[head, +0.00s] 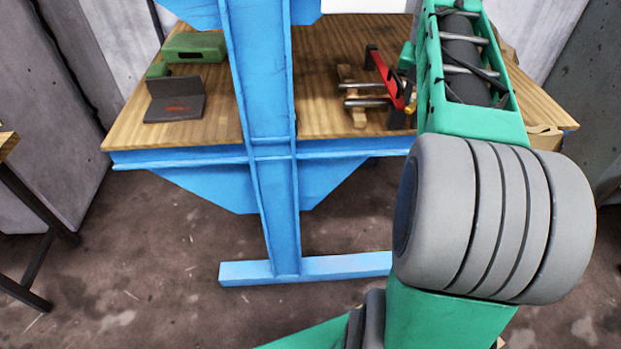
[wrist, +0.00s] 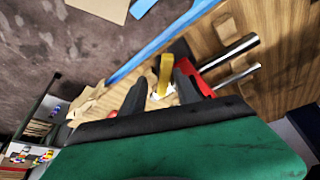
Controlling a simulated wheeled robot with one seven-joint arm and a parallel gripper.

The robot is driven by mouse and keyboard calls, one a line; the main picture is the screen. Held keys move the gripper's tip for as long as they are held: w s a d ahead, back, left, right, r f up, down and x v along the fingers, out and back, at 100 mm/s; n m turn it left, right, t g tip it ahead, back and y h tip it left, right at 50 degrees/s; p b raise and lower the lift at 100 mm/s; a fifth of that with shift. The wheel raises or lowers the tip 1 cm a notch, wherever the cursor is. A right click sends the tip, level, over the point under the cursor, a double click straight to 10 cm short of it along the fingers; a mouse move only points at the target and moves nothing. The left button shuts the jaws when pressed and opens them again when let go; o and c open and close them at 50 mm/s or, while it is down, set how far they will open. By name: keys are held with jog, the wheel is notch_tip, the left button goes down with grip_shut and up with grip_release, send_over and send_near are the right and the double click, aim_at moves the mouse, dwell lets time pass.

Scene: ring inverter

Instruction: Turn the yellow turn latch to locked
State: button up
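The yellow turn latch (wrist: 164,76) shows in the wrist view as a short bar with a pale round base at its lower end. It sits beside a red part (wrist: 207,78) on the wooden table. In the head view only a small yellow bit of the latch (head: 410,109) shows at the red frame (head: 386,74), next to my arm. My gripper (wrist: 161,72) is open, its two dark fingers on either side of the latch in the wrist view. I cannot tell whether either finger touches it. In the head view my arm hides the gripper.
Two metal rods (head: 366,102) lie across a wooden block left of the red frame. A dark angled plate (head: 175,108) and a green case (head: 194,47) stand on the table's left. A blue post (head: 261,90) rises before the table (head: 222,125). The table between is bare.

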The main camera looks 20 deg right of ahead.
jog(key=s+r+n+t+y+p, duration=0.1)
jog(key=s+r+n+y+p, duration=0.1)
jog(key=s+r+n+p, duration=0.35)
jog(key=w+a+n+y+p, duration=0.1)
jog(key=w+a+p, duration=0.15)
jog(key=a, duration=0.65)
jog(key=w+a+n+p, duration=0.1)
jog(key=w+a+p, duration=0.15)
jog(key=a, duration=0.55)
jog(key=s+a+f+p, duration=0.2)
jog(key=s+a+p, duration=0.1)
jog(key=a, duration=0.3)
jog(key=s+a+f+n+g+p, duration=0.1)
jog(key=s+a+f+p, duration=0.2)
jog(key=s+a, duration=0.3)
jog(key=shift+s+p, duration=0.3)
jog(key=shift+p, duration=0.05)
jog(key=shift+f, duration=0.1)
